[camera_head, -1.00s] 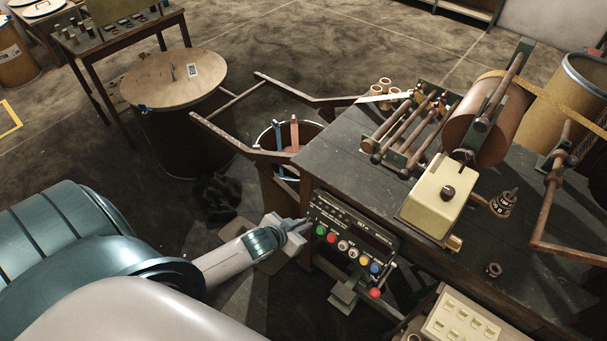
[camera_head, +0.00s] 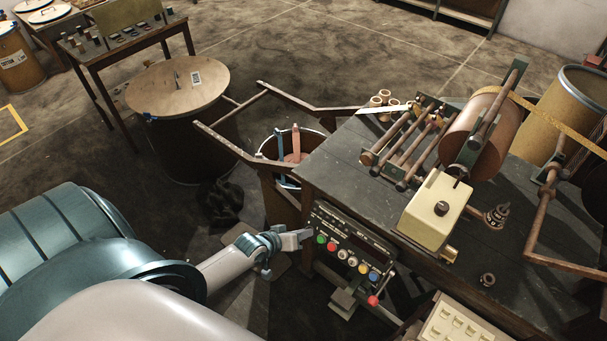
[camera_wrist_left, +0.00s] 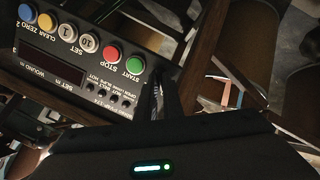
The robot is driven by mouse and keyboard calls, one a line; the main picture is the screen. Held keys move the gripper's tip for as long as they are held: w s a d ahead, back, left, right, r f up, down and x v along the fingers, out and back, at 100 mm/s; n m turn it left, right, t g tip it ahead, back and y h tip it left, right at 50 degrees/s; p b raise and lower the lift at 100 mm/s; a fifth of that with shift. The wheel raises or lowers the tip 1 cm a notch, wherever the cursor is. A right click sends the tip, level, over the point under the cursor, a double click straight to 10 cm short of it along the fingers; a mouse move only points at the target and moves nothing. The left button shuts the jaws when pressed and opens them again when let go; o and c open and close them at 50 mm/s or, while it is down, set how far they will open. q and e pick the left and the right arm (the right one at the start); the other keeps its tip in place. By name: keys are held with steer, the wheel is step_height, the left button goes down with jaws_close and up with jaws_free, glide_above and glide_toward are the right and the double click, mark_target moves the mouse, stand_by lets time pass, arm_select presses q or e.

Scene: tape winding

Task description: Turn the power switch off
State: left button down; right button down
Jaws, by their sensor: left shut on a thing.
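The control panel (camera_head: 350,248) hangs on the near side of the dark workbench, with a row of coloured buttons and a red-knobbed lever (camera_head: 373,300). My left gripper (camera_head: 304,235) is at the panel's left end, shut on a small part there. The fingers hide that part, so I cannot make out the power switch or its position. In the left wrist view the panel (camera_wrist_left: 60,75) appears upside down. The dark fingers (camera_wrist_left: 168,92) stand beside its edge, close to the green START button (camera_wrist_left: 134,64) and red STOP button (camera_wrist_left: 110,54). My right gripper is not in view.
The workbench (camera_head: 345,160) carries rollers, a copper-coloured drum (camera_head: 475,130) and a cream box (camera_head: 433,208). A cream slotted tray (camera_head: 455,325) is at the bottom right.

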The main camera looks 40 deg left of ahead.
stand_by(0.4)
arm_select(q)
steer(key=c, duration=1.9)
jaws_free()
steer(key=shift+s, duration=0.1)
steer(key=b+v, duration=0.2)
steer(key=v, duration=1.5)
steer(key=shift+s+r, duration=0.15)
